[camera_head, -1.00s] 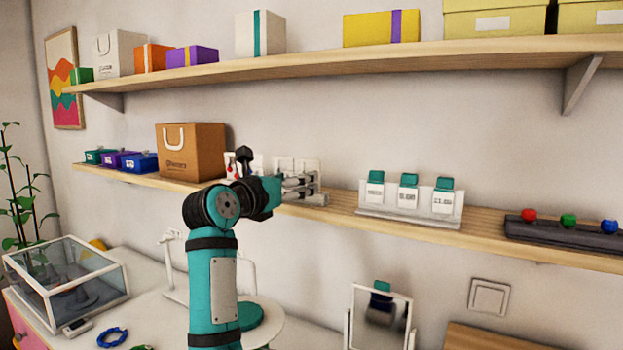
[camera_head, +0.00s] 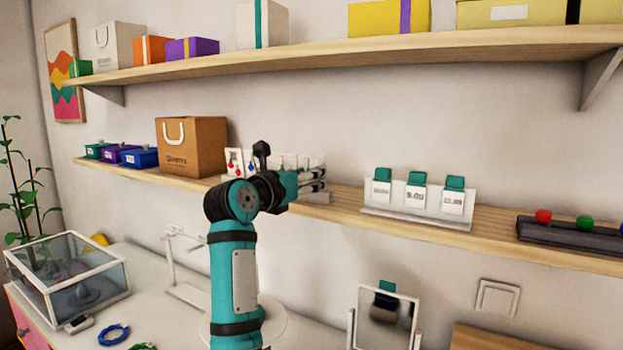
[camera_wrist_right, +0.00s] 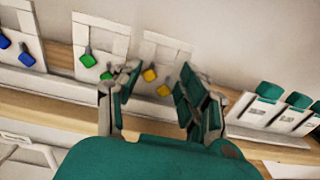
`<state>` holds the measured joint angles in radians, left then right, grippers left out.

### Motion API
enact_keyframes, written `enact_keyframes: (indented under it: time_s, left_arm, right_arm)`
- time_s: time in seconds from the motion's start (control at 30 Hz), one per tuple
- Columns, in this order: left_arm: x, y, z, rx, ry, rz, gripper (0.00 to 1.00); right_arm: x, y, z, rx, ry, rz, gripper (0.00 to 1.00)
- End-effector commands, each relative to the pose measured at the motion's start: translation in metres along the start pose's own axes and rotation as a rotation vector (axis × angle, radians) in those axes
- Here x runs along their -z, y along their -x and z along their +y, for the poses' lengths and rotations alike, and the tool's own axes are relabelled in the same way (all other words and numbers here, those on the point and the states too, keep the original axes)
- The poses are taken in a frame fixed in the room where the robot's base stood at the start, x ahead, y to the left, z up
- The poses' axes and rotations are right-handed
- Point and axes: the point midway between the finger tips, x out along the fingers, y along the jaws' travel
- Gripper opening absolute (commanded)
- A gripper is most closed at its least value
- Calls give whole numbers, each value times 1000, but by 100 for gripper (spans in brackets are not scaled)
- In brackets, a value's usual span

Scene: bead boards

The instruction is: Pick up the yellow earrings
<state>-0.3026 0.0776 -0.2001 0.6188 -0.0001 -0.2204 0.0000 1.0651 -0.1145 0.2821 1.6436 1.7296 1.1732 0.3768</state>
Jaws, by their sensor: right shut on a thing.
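The yellow earrings (camera_wrist_right: 150,75) hang on a white card (camera_wrist_right: 165,50) in the right wrist view. The card stands in a white display stand on the lower shelf. My right gripper (camera_wrist_right: 158,79) has its fingers on either side of the yellow earrings and is shut on their card. In the head view my right gripper (camera_head: 312,184) is at the right end of the row of cards, and the yellow earrings are hidden there. Green earrings (camera_wrist_right: 88,60) hang on the neighbouring card, and blue earrings (camera_wrist_right: 27,59) on the one farther left. My left gripper is not in view.
Price tags in a white stand (camera_head: 415,218) are right of my gripper on the lower shelf (camera_head: 345,198). A brown bag (camera_head: 205,150) is to the left. The upper shelf (camera_head: 330,70) with boxes hangs above. A mirror (camera_head: 384,312) stands below.

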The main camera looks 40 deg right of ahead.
Motion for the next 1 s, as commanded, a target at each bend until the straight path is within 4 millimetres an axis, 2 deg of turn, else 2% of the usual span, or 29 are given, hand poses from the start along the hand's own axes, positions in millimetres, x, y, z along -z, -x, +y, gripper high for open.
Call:
enact_keyframes:
  time_s: [0.27, 0.8, 1.0]
  left_arm:
    - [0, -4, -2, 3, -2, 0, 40]
    - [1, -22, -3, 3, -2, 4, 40]
    - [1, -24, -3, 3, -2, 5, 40]
  right_arm:
    - [-8, 0, 1, -2, -1, 1, 27]
    - [-81, 0, 1, -3, -1, 1, 27]
    - [-96, 0, 0, -1, 0, 1, 27]
